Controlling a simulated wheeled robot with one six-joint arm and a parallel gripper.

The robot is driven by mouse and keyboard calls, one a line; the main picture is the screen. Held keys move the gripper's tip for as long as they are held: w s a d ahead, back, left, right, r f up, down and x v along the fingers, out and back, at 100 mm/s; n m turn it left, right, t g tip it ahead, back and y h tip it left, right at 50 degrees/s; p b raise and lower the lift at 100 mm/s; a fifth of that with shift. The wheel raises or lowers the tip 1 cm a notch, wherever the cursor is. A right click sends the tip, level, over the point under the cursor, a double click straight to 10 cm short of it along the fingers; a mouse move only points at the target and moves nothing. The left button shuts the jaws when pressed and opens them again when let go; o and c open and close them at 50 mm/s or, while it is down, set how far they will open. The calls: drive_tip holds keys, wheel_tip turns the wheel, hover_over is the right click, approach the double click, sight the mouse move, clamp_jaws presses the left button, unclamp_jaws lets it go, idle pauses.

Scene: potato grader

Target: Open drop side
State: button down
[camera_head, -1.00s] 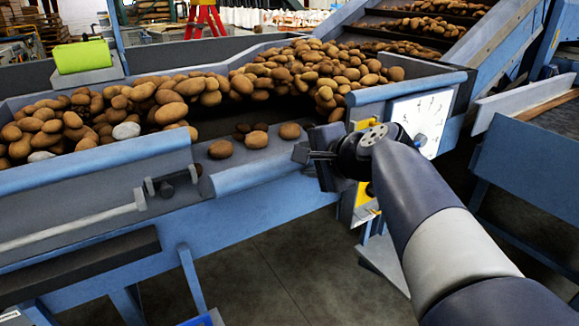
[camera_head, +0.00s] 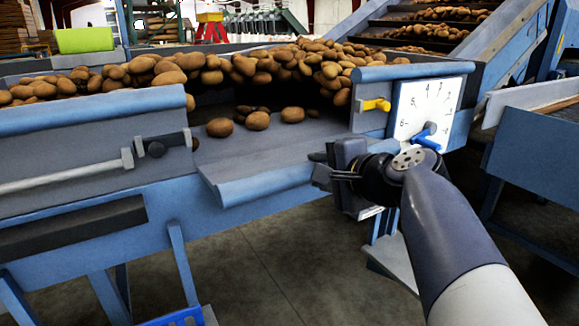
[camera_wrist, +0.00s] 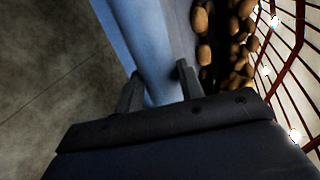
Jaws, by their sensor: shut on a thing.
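The drop side (camera_head: 262,183) is a grey-blue flap with a rounded blue lip, in the gap of the grader's side wall. In the head view it leans outward and down, its lip well below the tops of the walls beside it. My gripper (camera_head: 322,171) is at the flap's right end. In the wrist view its two fingers (camera_wrist: 158,88) stand either side of the blue lip (camera_wrist: 162,78), shut on it. A yellow latch handle (camera_head: 376,105) shows on the right wall section. The flap's underside is hidden.
Potatoes (camera_head: 270,65) are heaped behind the gap, and a few lie loose near the flap's inner edge (camera_head: 257,121). A white dial with a blue pointer (camera_head: 428,108) is just above my arm. Open concrete floor (camera_head: 270,260) lies below.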

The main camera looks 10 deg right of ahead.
drive_tip(key=shift+s+f+b, duration=0.1)
drive_tip(key=shift+f+b, duration=0.55)
drive_tip(key=shift+f, duration=0.7)
drive_tip(key=c, duration=0.9)
unclamp_jaws()
drive_tip(key=shift+r, duration=0.2)
